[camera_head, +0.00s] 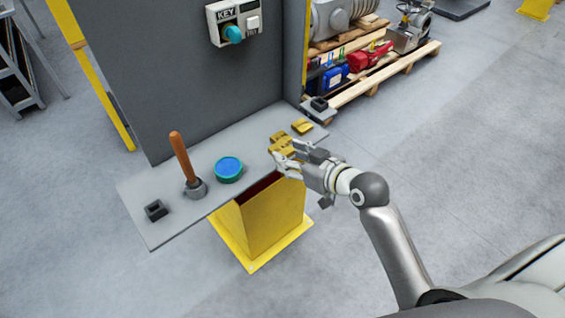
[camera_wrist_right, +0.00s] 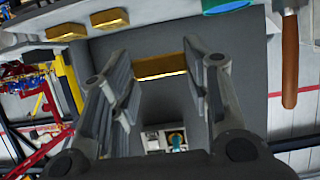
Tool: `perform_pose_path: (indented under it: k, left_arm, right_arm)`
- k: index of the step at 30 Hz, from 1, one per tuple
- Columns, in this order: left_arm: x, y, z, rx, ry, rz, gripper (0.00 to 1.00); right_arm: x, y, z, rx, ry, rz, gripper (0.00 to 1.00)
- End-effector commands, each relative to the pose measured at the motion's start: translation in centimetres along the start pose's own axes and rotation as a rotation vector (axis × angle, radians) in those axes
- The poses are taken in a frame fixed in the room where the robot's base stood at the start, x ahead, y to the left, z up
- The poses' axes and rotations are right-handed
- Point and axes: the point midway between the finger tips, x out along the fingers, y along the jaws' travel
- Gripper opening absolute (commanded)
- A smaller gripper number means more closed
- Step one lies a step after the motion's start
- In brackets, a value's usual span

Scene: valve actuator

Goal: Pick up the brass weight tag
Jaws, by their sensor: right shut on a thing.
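My right gripper (camera_head: 283,150) is over the right part of the grey shelf, its fingers shut on a brass piece, which I take for the brass weight tag (camera_head: 285,148). In the right wrist view the brass weight tag (camera_wrist_right: 160,67) lies as a gold bar between the two fingertips of the right gripper (camera_wrist_right: 165,75). The fingers hide part of it in the head view, and I cannot tell whether it touches the shelf. Two similar brass pieces, one nearer (camera_wrist_right: 110,18) and one farther (camera_wrist_right: 67,30), lie beside it. My left gripper is not in view.
The grey shelf (camera_head: 150,225) also holds a blue-green round thing (camera_head: 229,168), a wooden-handled tool (camera_head: 181,155) standing in a holder and a dark block (camera_head: 155,210). A grey panel with a key switch box (camera_head: 234,22) rises behind. A yellow pedestal (camera_head: 262,222) stands below.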

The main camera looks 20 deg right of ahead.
Motion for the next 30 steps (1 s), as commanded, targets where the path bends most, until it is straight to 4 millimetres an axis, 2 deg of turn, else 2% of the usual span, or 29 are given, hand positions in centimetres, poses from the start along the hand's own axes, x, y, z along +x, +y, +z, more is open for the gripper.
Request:
perform_pose_path:
  k: [1, 9, 15, 22, 30]
  left_arm:
    - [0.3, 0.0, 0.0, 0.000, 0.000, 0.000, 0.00]
    - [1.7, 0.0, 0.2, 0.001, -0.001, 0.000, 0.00]
    - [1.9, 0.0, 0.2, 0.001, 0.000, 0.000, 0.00]
    - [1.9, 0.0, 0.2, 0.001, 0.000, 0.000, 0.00]
    - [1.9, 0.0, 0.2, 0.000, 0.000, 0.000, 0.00]
  right_arm:
    - [-1.2, 0.1, -0.6, -0.007, 0.004, 0.001, 0.18]
    - [-7.2, 0.5, -0.5, -0.004, -0.001, 0.001, 0.18]
    - [-9.9, 0.7, -0.8, 0.000, -0.001, 0.001, 0.18]
    - [-11.0, 0.8, -0.9, 0.000, 0.002, -0.001, 0.18]
    - [-10.5, 0.1, -0.6, -0.026, 0.001, -0.068, 0.18]
